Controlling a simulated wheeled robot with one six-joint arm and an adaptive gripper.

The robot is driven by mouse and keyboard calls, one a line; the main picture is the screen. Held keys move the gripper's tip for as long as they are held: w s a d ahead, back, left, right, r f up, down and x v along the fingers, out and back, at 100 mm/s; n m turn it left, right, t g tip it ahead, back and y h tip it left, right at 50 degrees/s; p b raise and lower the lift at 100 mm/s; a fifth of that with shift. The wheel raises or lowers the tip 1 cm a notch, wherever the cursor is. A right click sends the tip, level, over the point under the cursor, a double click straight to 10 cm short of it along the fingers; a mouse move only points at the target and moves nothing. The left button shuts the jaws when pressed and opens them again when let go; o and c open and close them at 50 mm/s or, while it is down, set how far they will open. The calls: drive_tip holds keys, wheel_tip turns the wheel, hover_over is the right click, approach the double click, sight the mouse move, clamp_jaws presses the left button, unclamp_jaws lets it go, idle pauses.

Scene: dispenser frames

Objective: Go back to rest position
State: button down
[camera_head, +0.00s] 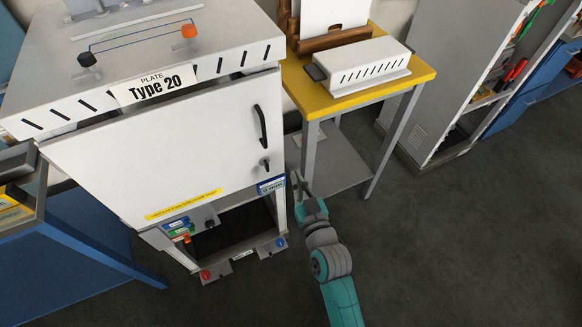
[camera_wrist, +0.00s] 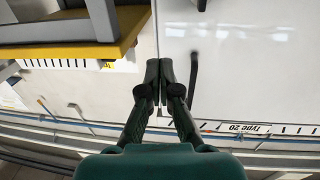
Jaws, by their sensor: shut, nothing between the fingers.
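My gripper (camera_head: 296,180) is at the end of my teal and grey arm, low beside the right edge of the white dispenser cabinet (camera_head: 170,150). In the wrist view my gripper (camera_wrist: 161,100) is shut, with its fingers together and nothing between them. The cabinet's white door (camera_wrist: 250,60) and its black handle (camera_wrist: 194,80) are just right of the fingers there. The handle also shows in the head view (camera_head: 261,126). I cannot tell whether the fingers touch the door.
A yellow-topped table (camera_head: 420,72) with a slotted white box (camera_head: 362,66) stands close right of the gripper. Grey shelving (camera_head: 440,95) is farther right. A blue bench (camera_head: 75,260) is at the left. Dark floor (camera_head: 450,250) is clear at the lower right.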

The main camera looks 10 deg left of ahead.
drive_tip(key=shift+v, duration=1.45)
drive_tip(key=shift+w+d, duration=0.1)
drive_tip(key=shift+d, duration=0.05)
drive_tip(key=s+d+f+m+h, duration=0.2)
drive_tip(key=s+d, duration=0.6)
drive_tip(key=s, duration=0.1)
drive_tip(key=s+d+f+m+h, duration=0.1)
drive_tip(key=s+d+f+h, duration=0.2)
drive_tip(key=s+d, duration=0.55)
drive_tip(key=s+d+r+m+h, duration=0.1)
drive_tip(key=s+r, duration=0.3)
drive_tip(key=s, duration=0.6)
drive_tip(key=s+d+r+m+g+h, duration=0.1)
drive_tip(key=s+d+r, duration=0.3)
drive_tip(key=s, duration=0.5)
drive_tip(key=shift+s+h, duration=0.35)
drive_tip(key=shift+h, duration=0.25)
drive_tip(key=shift+d, duration=0.15)
